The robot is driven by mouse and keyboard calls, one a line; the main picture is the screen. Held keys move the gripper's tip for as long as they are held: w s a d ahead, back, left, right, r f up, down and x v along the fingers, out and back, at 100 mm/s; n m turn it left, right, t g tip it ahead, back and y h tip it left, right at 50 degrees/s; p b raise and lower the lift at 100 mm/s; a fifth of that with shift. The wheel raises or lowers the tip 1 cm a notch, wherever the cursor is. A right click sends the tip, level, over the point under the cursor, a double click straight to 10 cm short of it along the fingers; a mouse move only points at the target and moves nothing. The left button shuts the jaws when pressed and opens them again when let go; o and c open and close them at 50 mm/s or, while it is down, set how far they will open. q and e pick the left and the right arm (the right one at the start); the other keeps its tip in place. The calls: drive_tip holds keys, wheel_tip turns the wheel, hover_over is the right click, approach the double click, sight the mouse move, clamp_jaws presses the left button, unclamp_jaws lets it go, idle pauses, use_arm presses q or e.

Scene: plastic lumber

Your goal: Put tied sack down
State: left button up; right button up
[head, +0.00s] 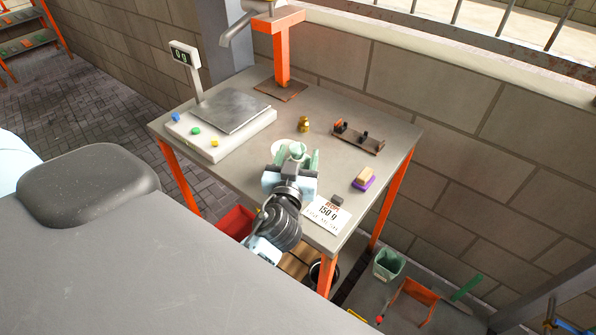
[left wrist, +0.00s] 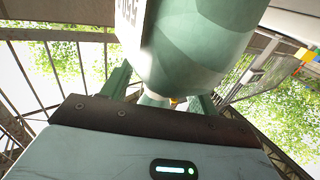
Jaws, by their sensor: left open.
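The tied sack (head: 297,149) is pale green and sits at the middle of the grey table (head: 240,165). In the left wrist view the sack (left wrist: 205,45) looms large and close, with a white printed label on its left side. My left gripper (head: 296,160) is at the sack, its green fingers apart on either side of it. In the left wrist view the open left gripper (left wrist: 160,98) has the sack's narrow end between its fingers. I cannot tell whether the fingers touch it. The sack's underside is partly hidden. My right gripper is not in view.
A scale (head: 220,125) with coloured buttons stands left on the table. A brass weight (head: 304,124), a brown rack (head: 359,137), a sponge on a purple base (head: 364,178) and a 150 g card (head: 327,213) lie to the right. A green bucket (head: 388,264) stands below.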

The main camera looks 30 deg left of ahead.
use_arm(q)
drive_tip(key=shift+s, duration=0.1)
drive_tip(key=shift+d, duration=0.1)
drive_tip(key=shift+c, duration=0.6)
drive_tip(key=c, duration=1)
clamp_jaws()
drive_tip(key=shift+f, duration=0.1)
